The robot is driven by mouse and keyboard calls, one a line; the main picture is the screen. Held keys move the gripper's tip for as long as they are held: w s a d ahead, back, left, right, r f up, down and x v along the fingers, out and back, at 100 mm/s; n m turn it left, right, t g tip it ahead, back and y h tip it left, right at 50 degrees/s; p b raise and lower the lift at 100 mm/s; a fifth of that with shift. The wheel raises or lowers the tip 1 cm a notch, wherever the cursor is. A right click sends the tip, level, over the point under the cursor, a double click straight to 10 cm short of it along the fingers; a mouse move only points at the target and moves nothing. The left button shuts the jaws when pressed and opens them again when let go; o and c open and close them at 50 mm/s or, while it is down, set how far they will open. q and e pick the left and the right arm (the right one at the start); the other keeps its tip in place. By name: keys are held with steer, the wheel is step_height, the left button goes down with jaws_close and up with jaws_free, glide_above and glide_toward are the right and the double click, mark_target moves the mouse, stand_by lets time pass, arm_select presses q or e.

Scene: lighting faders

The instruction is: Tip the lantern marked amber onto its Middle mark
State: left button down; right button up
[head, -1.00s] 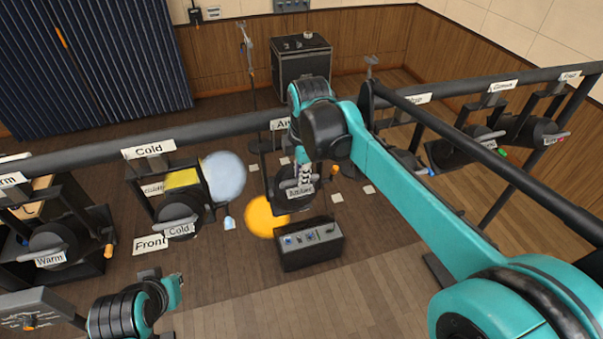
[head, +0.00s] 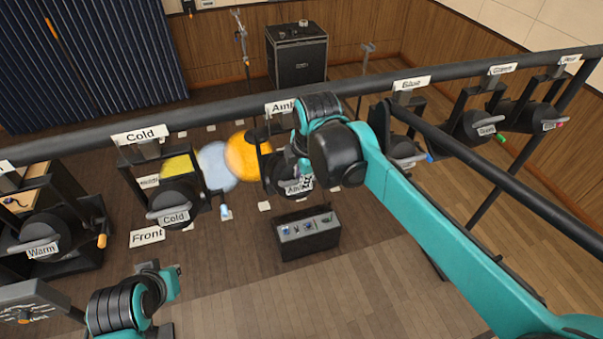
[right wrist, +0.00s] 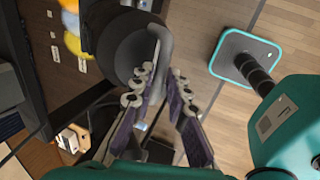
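The lantern marked amber (head: 281,180) hangs under the bar in the middle of the head view, its label partly covered by my right arm. Its round orange light spot (head: 248,158) lies on the dark floor, overlapping the pale spot (head: 217,167) at its left. My right gripper (head: 304,182) is at the lantern's back. In the right wrist view, its two fingers (right wrist: 163,72) stand on either side of the lantern's grey handle (right wrist: 157,45) and appear closed on it.
The Cold lantern (head: 172,200) and Warm lantern (head: 45,240) hang to the left, the Blue lantern (head: 400,150) and others to the right. A control box (head: 308,237) stands below amber. Small pale cards (head: 264,206) lie on the floor. A black bar crosses at right.

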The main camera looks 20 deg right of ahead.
steer(key=shift+o, duration=0.9)
steer(key=shift+s, duration=0.1)
steer(key=shift+r, duration=0.1)
steer(key=v, duration=1.2)
steer(key=s+d+f+m+t+b, duration=0.1)
steer(key=s+f+m+b, duration=0.2)
steer(key=f+b, duration=0.9)
steer(key=s+f+m+t+b, duration=0.1)
steer(key=s+f+m+b, duration=0.2)
steer(key=f+m+b, duration=0.6)
steer(key=s+d+f+m+t+b, duration=0.1)
steer(key=s+f+m+b, duration=0.2)
steer(key=f+b, duration=1.2)
step_height(320, 180, down, 19)
steer(key=m, duration=0.3)
steer(key=shift+d+t, duration=0.3)
steer(key=shift+r, duration=0.1)
steer(key=shift+d, duration=0.1)
